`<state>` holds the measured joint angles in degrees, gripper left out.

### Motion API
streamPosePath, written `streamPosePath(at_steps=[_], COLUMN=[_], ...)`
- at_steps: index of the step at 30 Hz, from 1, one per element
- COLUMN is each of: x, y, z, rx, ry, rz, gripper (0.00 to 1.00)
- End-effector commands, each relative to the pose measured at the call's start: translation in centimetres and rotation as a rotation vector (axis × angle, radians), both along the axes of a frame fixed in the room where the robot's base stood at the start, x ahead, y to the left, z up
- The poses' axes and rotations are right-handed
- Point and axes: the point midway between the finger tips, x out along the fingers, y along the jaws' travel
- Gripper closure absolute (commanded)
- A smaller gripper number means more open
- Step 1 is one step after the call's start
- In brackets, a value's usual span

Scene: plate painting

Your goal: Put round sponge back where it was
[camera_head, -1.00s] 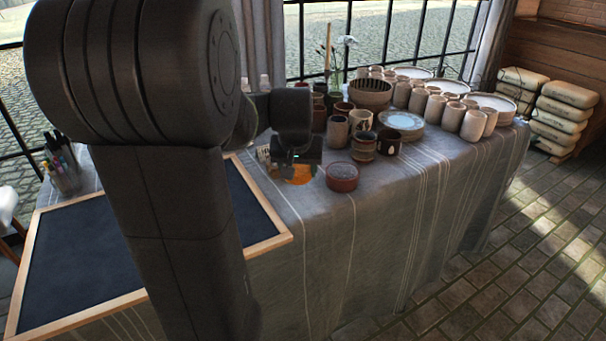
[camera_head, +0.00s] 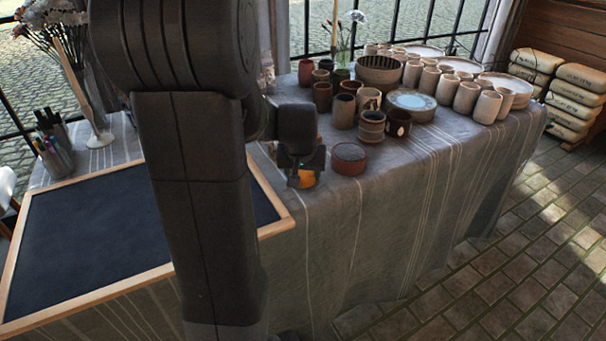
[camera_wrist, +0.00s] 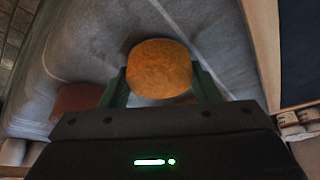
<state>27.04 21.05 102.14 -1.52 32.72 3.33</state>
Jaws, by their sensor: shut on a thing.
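The round sponge is orange-yellow. In the wrist view the round sponge (camera_wrist: 159,69) sits between the two green fingers of my gripper (camera_wrist: 160,88), which is shut on it. In the head view my gripper (camera_head: 304,172) is at the table's front edge, just left of a reddish-brown round bowl. Only a small orange part of the sponge (camera_head: 307,179) shows there, below the gripper. I cannot tell whether the sponge touches the cloth.
The reddish-brown bowl (camera_head: 348,158) is close on the right. Several cups (camera_head: 371,126), stacked plates (camera_head: 412,103) and a ribbed bowl (camera_head: 379,74) stand behind. A wood-framed dark board (camera_head: 90,235) lies to the left. A pen holder (camera_head: 54,155) stands at far left.

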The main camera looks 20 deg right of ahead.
Motion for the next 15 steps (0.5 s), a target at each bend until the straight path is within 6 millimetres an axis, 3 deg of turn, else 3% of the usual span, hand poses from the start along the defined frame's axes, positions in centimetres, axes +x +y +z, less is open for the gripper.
streamPosePath(at_steps=[10, 11, 14, 15], x=[0.03, 0.03, 0.03, 0.03], y=[-0.01, -0.02, -0.01, -0.01], z=[-0.38, -0.37, -0.26, -0.26], rx=[0.000, 0.000, 0.000, 0.000], ry=[-0.001, -0.001, -0.001, -0.001], rz=[0.000, 0.000, 0.000, 0.000], gripper=[0.65, 0.42, 0.22, 0.22])
